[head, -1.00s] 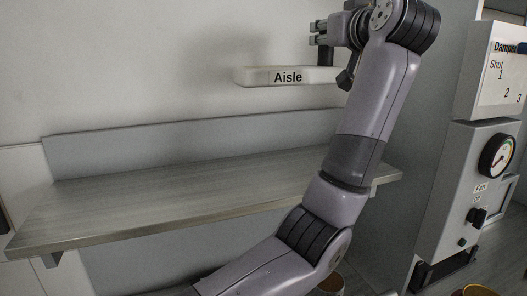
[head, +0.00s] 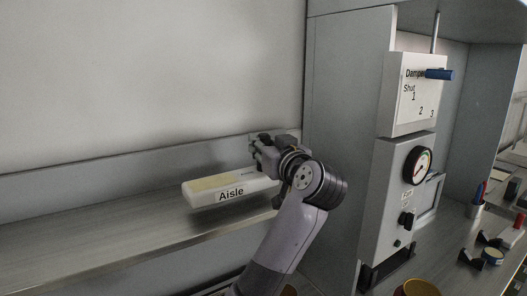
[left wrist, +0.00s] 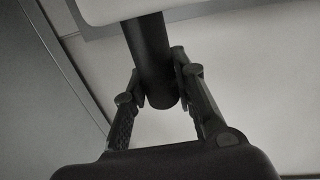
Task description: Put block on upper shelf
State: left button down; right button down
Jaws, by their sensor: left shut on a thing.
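A long white block labelled "Aisle" (head: 207,197) is level over the grey shelf (head: 120,235) in the head view. My left gripper (head: 263,153) is at the block's right end. In the left wrist view, my left gripper (left wrist: 160,85) is shut on a black round handle (left wrist: 148,50), with a pale part of the block (left wrist: 115,8) at the top edge. I cannot tell whether the block touches the shelf. My right gripper is out of view.
The bare shelf stretches left of the block. A grey upright panel (head: 345,130) stands to the right, with a damper box (head: 410,100) and a round gauge (head: 418,165). A yellow bowl (head: 420,287) and small items lie on the lower counter at right.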

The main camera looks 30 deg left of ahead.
pick_arm(q)
notch_tip(320, 180, down, 2)
jog(key=shift+a+f, duration=0.1)
jog(key=shift+f, duration=0.05)
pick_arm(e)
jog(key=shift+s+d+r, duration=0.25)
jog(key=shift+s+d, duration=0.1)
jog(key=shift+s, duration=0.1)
pick_arm(q)
jog(key=c, duration=1.3)
grip_release()
jog(key=shift+f, duration=0.1)
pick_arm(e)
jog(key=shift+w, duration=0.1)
